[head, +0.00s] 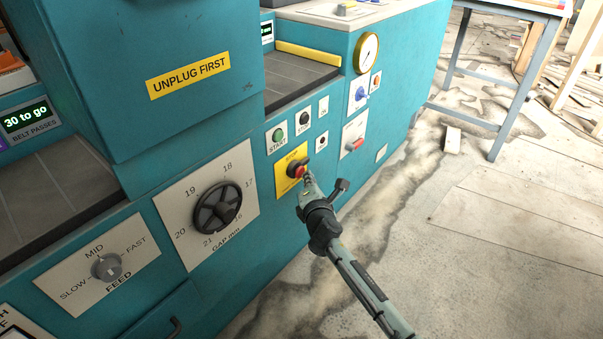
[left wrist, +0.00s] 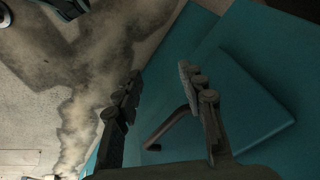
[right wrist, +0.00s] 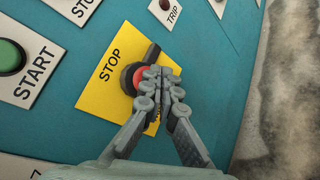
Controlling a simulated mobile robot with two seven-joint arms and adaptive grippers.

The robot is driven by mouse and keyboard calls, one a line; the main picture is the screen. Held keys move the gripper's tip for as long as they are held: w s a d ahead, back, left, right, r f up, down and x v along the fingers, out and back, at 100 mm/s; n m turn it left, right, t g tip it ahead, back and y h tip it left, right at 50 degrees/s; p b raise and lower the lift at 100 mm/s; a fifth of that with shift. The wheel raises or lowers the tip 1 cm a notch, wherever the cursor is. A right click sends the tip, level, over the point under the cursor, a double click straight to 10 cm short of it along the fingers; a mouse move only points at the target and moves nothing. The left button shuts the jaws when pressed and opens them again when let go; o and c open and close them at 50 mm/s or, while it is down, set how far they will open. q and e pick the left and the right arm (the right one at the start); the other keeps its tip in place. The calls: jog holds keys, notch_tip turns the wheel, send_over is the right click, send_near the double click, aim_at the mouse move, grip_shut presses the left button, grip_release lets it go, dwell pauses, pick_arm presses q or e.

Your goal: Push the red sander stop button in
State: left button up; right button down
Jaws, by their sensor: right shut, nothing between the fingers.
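The red stop button (head: 294,170) sits on a yellow STOP plate (head: 284,185) on the teal machine's front. In the right wrist view the button (right wrist: 139,79) has a dark collar, and my fingertips partly cover it. My right gripper (head: 305,180) is shut and empty, its tips at the button's right side; it also shows in the right wrist view (right wrist: 165,74). They look very close to or touching the button; I cannot tell which. How far in the button stands is unclear. My left gripper (left wrist: 158,82) is open and empty, low beside the teal panels.
Around the STOP plate are a green START button (head: 278,135), a black button (head: 304,119) and a red-handled switch (head: 355,144). The GAP dial (head: 218,208) is to the left. A dark bar handle (left wrist: 172,125) shows behind my left fingers. Open floor lies right.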

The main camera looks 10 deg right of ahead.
jog(key=shift+w+a, duration=0.35)
jog(key=shift+w, duration=0.1)
dwell(0.7)
jog(key=shift+s+d, duration=0.55)
jog(key=shift+s, duration=0.2)
jog(key=s+d+p, duration=0.1)
jog(key=s, duration=0.1)
jog(key=s+d+p, duration=0.1)
jog(key=s+d, duration=0.1)
dwell(0.4)
dwell(0.4)
